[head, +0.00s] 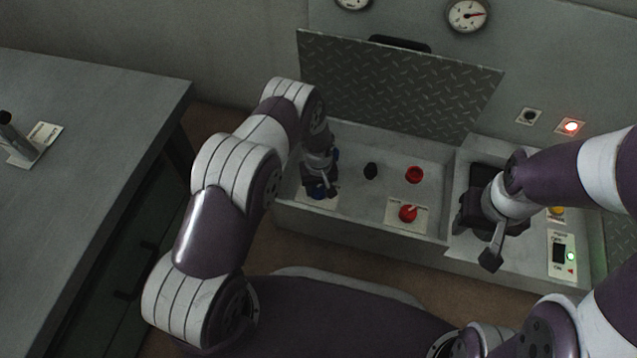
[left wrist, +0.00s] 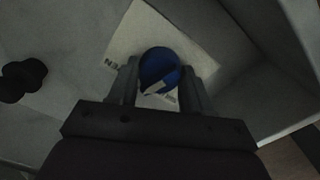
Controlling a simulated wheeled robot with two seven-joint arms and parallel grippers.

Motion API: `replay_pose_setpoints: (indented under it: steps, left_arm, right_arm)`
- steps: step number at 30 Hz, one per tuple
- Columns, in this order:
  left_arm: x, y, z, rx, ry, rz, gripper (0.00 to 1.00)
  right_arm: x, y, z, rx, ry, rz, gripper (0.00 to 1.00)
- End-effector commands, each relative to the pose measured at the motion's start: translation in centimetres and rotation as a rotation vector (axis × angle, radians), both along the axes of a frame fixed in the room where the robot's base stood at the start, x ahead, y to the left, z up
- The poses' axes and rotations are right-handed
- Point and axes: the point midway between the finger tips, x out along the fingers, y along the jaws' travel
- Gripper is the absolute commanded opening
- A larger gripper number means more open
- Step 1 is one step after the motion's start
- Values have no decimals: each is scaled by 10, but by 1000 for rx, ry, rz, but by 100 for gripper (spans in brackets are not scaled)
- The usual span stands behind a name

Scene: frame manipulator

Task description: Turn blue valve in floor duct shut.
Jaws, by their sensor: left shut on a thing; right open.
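The blue valve (left wrist: 160,68) is a round knob with a pale pointer, on a white label plate (left wrist: 195,30) in the floor duct. My left gripper (left wrist: 158,92) is shut on it, one finger on each side. Part of the label's lettering is hidden by the fingers. My right gripper (head: 489,259) is open and empty above the panel right of the duct; its fingers are hard to make out.
A red valve (head: 408,213) on its own plate, a red fitting (head: 414,174) and a black fitting (head: 370,171) are in the duct. The raised tread-plate lid (head: 400,85) stands behind. A switch panel (head: 562,255) is at right, a grey table (head: 90,110) at left.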

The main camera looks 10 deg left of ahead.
Motion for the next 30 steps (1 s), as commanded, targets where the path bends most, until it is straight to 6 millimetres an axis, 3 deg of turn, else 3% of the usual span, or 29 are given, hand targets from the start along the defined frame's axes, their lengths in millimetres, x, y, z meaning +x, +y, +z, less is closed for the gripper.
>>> replay_pose_setpoints:
  steps: [30]
  left_arm:
    - [-1,0,0,1,2,918,19]
  right_arm:
    - [0,0,26,0,0,0,43]
